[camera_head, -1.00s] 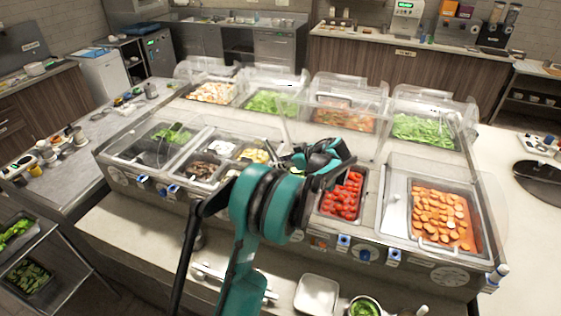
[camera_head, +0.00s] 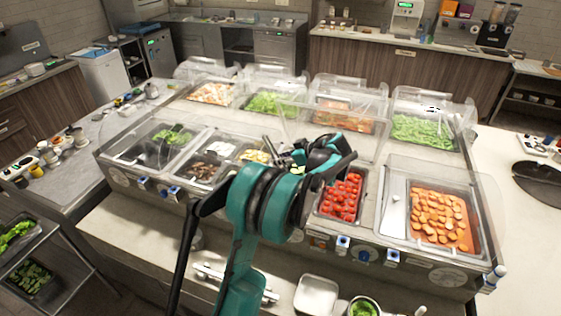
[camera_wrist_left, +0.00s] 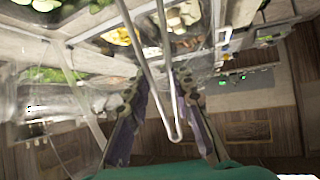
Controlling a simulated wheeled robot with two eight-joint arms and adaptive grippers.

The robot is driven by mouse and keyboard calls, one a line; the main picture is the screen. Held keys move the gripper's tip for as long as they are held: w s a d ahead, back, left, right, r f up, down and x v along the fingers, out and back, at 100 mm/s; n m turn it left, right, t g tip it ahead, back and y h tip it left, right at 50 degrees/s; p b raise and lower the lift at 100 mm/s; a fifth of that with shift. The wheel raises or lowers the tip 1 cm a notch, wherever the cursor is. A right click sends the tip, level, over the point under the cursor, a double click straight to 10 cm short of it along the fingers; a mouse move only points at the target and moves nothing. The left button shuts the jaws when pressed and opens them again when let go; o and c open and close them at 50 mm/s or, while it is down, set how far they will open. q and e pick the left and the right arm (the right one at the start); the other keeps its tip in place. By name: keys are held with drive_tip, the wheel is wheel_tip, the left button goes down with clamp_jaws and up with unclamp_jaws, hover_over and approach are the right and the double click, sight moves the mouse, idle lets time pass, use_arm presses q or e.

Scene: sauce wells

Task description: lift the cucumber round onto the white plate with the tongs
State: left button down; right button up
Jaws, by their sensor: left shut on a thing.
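My left gripper (camera_head: 298,160) is over the middle of the food counter, left of the tomato tray, partly hidden by my own arm. In the left wrist view its two fingers (camera_wrist_left: 157,90) are shut on the metal tongs (camera_wrist_left: 150,62), whose bent end shows between them and whose long arms run to the top of the picture. The white plate (camera_head: 317,296) appears to be the square, empty dish on the front ledge. I cannot make out a single cucumber round. The tongs' tips are not clear in either view. My right gripper is not in view.
A tray of cherry tomatoes (camera_head: 343,196) and a tray of orange slices (camera_head: 437,216) are right of the gripper. Clear guards (camera_head: 345,90) stand along the back trays. A bowl of greens (camera_head: 363,308) is beside the plate on the front ledge.

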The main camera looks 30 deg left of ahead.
use_arm(q)
wheel_tip(320, 180, up, 9)
drive_tip(key=p, duration=0.5)
drive_tip(key=shift+r, duration=0.15)
